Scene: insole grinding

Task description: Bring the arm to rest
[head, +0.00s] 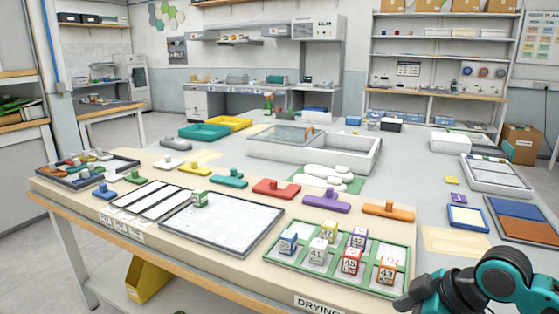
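My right arm comes in at the bottom right corner, teal and black, bent at a joint. Its dark end, my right gripper (412,297), is at the lower edge of the picture, just right of the green-framed drying tray (283,262). The fingers are not clear enough to show whether they are open or shut, and nothing held can be made out. My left gripper is not in view. The drying tray holds several small numbered blocks standing upright, among them a red one (351,262) and an orange one (387,270).
Coloured handled pieces, including a purple one (326,205) and an orange one (388,210), line the table behind. A grey-white basin (350,158) stands farther back. Flat trays lie at the right.

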